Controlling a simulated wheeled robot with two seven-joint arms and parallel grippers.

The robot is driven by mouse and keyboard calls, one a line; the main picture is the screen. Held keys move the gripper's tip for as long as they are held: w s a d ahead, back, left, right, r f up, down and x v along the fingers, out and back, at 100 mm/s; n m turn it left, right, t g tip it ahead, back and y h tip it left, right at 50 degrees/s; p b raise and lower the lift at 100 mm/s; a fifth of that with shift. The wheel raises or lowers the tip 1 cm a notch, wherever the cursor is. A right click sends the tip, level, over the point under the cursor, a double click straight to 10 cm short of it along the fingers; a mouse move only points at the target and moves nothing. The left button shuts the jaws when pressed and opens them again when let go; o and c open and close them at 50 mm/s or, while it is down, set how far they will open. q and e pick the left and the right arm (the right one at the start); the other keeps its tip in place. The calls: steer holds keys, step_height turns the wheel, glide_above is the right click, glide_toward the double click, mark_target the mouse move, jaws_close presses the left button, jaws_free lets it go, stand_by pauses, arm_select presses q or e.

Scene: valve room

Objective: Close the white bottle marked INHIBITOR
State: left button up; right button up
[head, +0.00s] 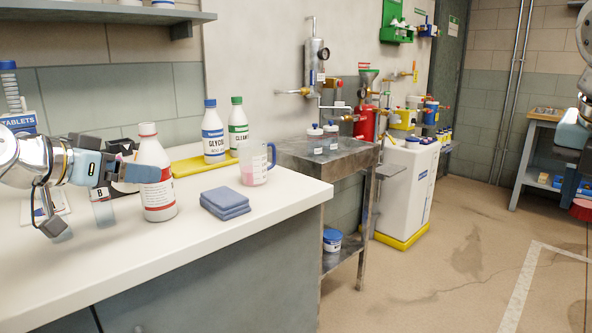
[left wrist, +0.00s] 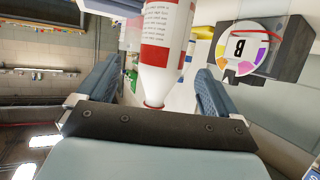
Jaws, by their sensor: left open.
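A white bottle with a red-and-white label (head: 159,190) stands upright near the front of the white counter. Its label's name is too small to read. It also shows upside down in the left wrist view (left wrist: 166,52), with a narrow neck and a reddish rim; I see no separate cap. My left gripper (head: 104,203) is open and empty, to the left of the bottle. In the left wrist view the gripper's two fingers (left wrist: 155,85) stand apart at either side of the bottle's neck, without visible contact.
A dark block marked B (head: 100,190) stands behind the left gripper. Folded blue cloths (head: 225,203) and a measuring jug (head: 255,164) are right of the bottle. GLYCOL (head: 213,135) and CLEAN (head: 238,128) bottles stand behind, by a yellow tray (head: 190,168).

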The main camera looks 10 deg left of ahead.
mark_target(147, 124)
arm_select(q)
steer(key=shift+x, duration=0.8)
arm_select(e)
steer(key=shift+r, duration=0.1)
arm_select(q)
steer(key=shift+f, duration=0.1)
steer(key=x, duration=0.5)
steer(key=shift+a+f, duration=0.1)
steer(key=shift+f, duration=0.25)
arm_select(e)
steer(key=shift+r, duration=0.25)
arm_select(q)
steer(key=c, duration=1.3)
steer(key=shift+r+p, duration=0.2)
steer(key=shift+p, duration=0.1)
